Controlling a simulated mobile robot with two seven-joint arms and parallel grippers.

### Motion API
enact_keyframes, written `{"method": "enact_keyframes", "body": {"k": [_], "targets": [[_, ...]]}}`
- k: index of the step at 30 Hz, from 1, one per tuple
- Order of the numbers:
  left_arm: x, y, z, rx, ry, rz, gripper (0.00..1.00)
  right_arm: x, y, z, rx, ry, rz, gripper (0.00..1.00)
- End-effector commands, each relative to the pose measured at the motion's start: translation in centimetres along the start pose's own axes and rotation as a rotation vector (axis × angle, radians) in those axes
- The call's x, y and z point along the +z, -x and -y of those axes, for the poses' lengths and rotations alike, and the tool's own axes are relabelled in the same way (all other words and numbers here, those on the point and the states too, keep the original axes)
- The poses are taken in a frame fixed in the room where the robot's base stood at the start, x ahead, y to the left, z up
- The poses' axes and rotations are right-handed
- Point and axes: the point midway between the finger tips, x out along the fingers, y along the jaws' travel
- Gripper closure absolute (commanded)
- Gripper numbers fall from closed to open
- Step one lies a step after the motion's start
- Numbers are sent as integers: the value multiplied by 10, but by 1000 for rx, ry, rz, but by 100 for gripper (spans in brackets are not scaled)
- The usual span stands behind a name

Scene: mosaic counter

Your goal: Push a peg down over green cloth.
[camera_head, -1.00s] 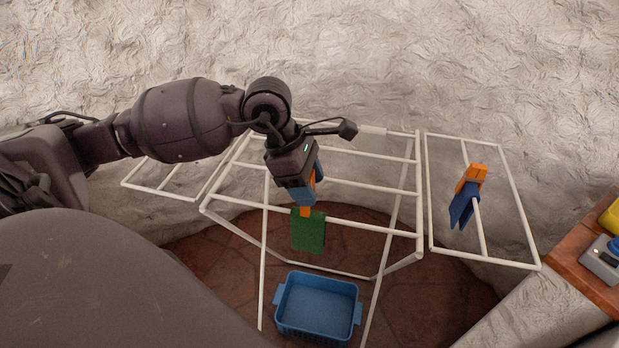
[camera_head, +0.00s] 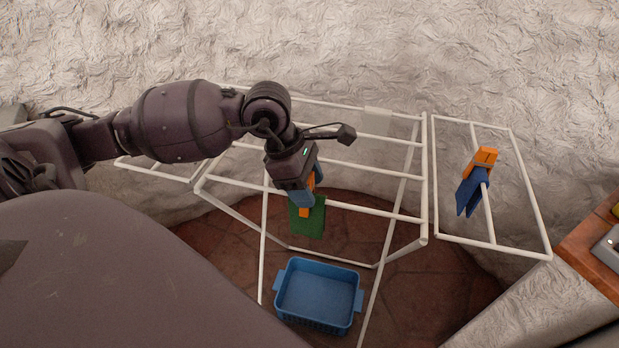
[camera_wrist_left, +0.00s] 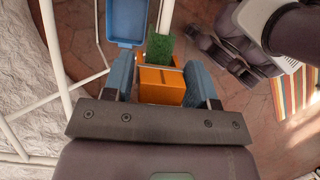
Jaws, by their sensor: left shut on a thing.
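The green cloth (camera_head: 308,222) hangs over the front rail of the white drying rack (camera_head: 385,213). An orange peg (camera_head: 304,212) is at the cloth's top edge; in the left wrist view the peg (camera_wrist_left: 162,85) sits between my blue fingertips, with the cloth (camera_wrist_left: 160,48) just beyond it. My left gripper (camera_head: 307,196) is shut on this peg, directly above the rail. Its fingers hide part of the peg in the head view, so I cannot tell how far it sits over the cloth. My right gripper is not in the head view.
A blue cloth (camera_head: 470,192) hangs on the rack's right wing under another orange peg (camera_head: 483,160). A blue basket (camera_head: 318,322) stands on the floor below. A wooden counter (camera_head: 590,250) edges in at right. The rack's other rails are bare.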

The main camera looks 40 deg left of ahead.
Motion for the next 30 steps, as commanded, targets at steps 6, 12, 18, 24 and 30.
{"method": "enact_keyframes", "body": {"k": [6,12,18,24,30], "targets": [[-1,-2,0,1,0,0,70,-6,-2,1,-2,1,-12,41],[-1,-2,0,1,-1,0,42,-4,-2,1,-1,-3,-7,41],[-1,-2,0,1,0,0,18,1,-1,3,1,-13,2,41],[-1,-2,0,1,0,0,18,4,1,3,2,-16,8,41],[-1,11,0,3,-1,-1,18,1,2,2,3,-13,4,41]]}}
